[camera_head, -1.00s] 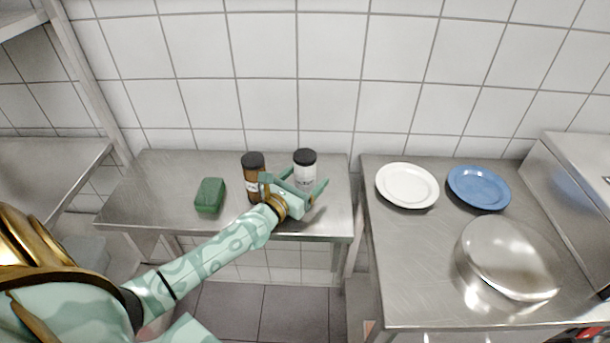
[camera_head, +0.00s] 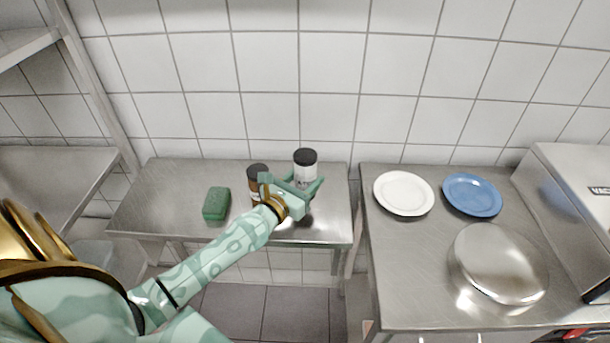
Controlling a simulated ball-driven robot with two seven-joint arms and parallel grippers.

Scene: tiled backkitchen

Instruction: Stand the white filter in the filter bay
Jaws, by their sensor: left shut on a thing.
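A white cylinder (camera_head: 304,172) with a black cap is at the back of the left steel table; I take it for the white filter. My left gripper (camera_head: 304,187) is shut around its lower part and holds it upright. The fingers and hand hide its lower end. It appears to be slightly off the table. My right gripper is not in view. I cannot make out a filter bay in this view.
A brown jar (camera_head: 257,172) with a black cap stands close left of my gripper, partly hidden by it. A green sponge (camera_head: 216,203) lies farther left. The right counter (camera_head: 400,260) holds a white plate (camera_head: 404,193), a blue plate (camera_head: 472,194) and a shiny metal dome (camera_head: 499,263). A steel appliance (camera_head: 572,200) stands far right.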

